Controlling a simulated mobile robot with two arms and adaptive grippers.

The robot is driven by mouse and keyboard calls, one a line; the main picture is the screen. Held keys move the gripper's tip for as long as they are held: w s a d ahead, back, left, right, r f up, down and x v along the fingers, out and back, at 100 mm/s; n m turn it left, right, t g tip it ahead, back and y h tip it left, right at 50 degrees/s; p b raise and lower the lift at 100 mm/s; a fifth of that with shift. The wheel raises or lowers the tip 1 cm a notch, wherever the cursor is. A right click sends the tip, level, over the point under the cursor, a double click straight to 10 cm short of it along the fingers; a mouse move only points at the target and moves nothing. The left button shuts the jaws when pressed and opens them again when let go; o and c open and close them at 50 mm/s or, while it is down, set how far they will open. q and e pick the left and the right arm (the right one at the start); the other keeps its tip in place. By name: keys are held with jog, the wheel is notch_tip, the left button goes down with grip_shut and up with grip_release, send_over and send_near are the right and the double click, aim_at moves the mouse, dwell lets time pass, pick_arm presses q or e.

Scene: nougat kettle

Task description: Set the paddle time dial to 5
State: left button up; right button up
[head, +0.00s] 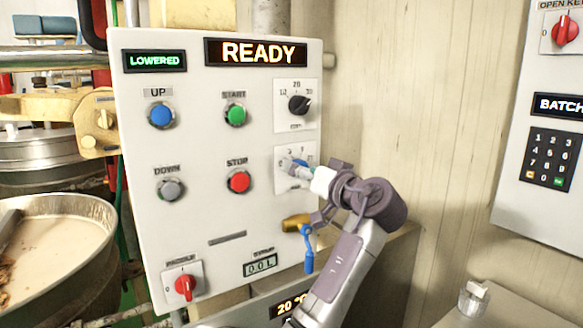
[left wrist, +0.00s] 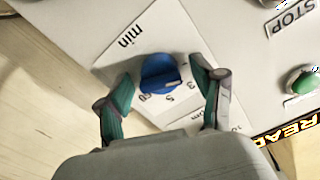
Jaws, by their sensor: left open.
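The paddle time dial is a blue knob (left wrist: 158,73) on a white scale plate (left wrist: 125,42) marked "min", with 3 and 5 legible.
The white panel (head: 205,205) also carries a black dial (head: 299,104), green START (head: 235,114) and red STOP (head: 239,181) buttons, and a red switch (head: 185,286). A kettle (head: 60,235) stands left.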

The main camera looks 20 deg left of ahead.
pick_arm(q)
jog(key=shift+d+r, duration=0.1)
jog(key=shift+d, duration=0.05)
pick_arm(e)
jog(key=shift+d, duration=0.25)
pick_arm(q)
jog(key=shift+c, duration=1.2)
jog(key=c, duration=0.9)
